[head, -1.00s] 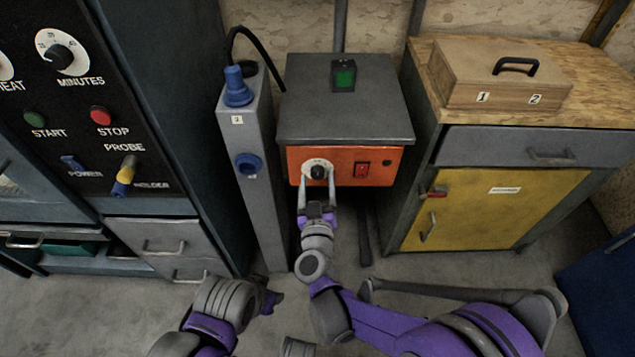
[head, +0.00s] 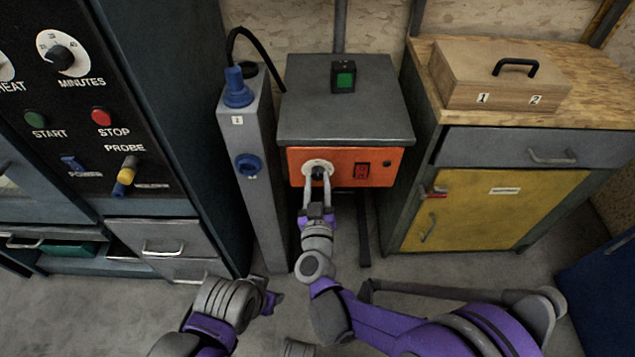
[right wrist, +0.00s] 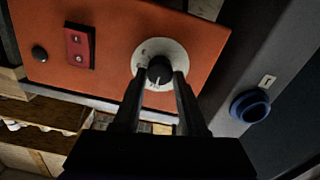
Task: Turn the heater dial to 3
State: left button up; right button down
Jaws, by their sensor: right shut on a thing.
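The heater is a grey box with an orange front panel (head: 336,168). Its dial is a black knob on a white round plate (head: 318,164), at the left of the panel. In the right wrist view the black knob (right wrist: 160,70) sits between the tips of my right gripper, and the plate's small marks are too blurred to read. My right gripper (head: 318,180) is shut on the knob. My left gripper (head: 273,297) is low in the head view, away from the heater, and its jaws are too unclear to judge.
A red switch (head: 361,170) is right of the dial. A grey post with a blue socket (head: 248,165) stands close left of the heater. A yellow-doored cabinet (head: 470,208) stands at right, and a dark control panel (head: 85,60) at left. Bare floor lies in front.

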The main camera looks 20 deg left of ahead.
jog(key=m, duration=0.5)
jog(key=shift+p, duration=0.35)
jog(key=m, duration=0.6)
jog(key=shift+d+m, duration=0.1)
jog(key=shift+m, duration=0.3)
jog(key=m, duration=0.6)
jog(key=shift+f, duration=0.1)
jog(key=m, duration=0.5)
jog(key=shift+m, duration=0.4)
jog(key=shift+c, duration=2.3)
grip_release()
jog(key=v, duration=1)
jog(key=shift+s+p, duration=0.3)
jog(key=shift+s, duration=0.1)
jog(key=shift+d, duration=0.1)
